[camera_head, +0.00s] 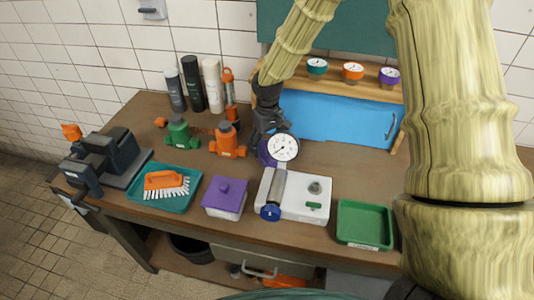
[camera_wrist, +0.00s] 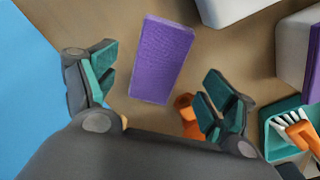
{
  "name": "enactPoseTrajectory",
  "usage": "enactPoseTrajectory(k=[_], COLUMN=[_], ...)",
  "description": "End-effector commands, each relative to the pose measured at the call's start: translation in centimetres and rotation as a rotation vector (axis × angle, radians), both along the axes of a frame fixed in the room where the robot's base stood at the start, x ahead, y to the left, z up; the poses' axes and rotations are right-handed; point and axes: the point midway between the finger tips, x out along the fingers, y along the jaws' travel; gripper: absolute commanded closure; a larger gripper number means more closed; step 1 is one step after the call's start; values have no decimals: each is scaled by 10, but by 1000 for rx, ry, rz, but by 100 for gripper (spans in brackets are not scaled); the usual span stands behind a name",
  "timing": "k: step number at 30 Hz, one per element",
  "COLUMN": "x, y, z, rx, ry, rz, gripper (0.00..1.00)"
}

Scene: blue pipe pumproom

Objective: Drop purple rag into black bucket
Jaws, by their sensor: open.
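The purple rag (camera_wrist: 160,58) lies as a flat, textured rectangle on the brown table in the wrist view. My gripper (camera_wrist: 160,90) is open, its two teal-padded fingers apart, with the rag showing between and beyond them. Nothing is held. In the head view my gripper (camera_head: 268,125) is over the middle of the table, and a purple patch (camera_head: 264,152) shows just below it beside a white gauge (camera_head: 283,147); I cannot tell how much of it is the rag. A black bucket (camera_head: 190,248) stands under the table at the left, partly hidden by the table edge.
A white device (camera_head: 310,197), a purple-lidded box (camera_head: 225,197), a green tray (camera_head: 365,224) and a teal brush tray (camera_head: 165,189) line the front. Green and orange valves (camera_head: 228,142) stand left of my gripper. A blue panel (camera_head: 335,120) lies behind.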

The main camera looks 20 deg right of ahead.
Motion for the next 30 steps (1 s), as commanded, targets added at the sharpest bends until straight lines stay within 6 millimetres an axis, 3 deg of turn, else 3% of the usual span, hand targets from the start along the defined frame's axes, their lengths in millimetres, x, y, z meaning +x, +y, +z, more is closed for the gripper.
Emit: enactPoseTrajectory(k=[12, 22, 30], x=[1, 1, 1], y=[0, 0, 0], z=[-35, -38, -38], rx=[0, 0, -1], ry=[0, -1, -1], rz=[0, 1, 0], gripper=[16, 16, 65])
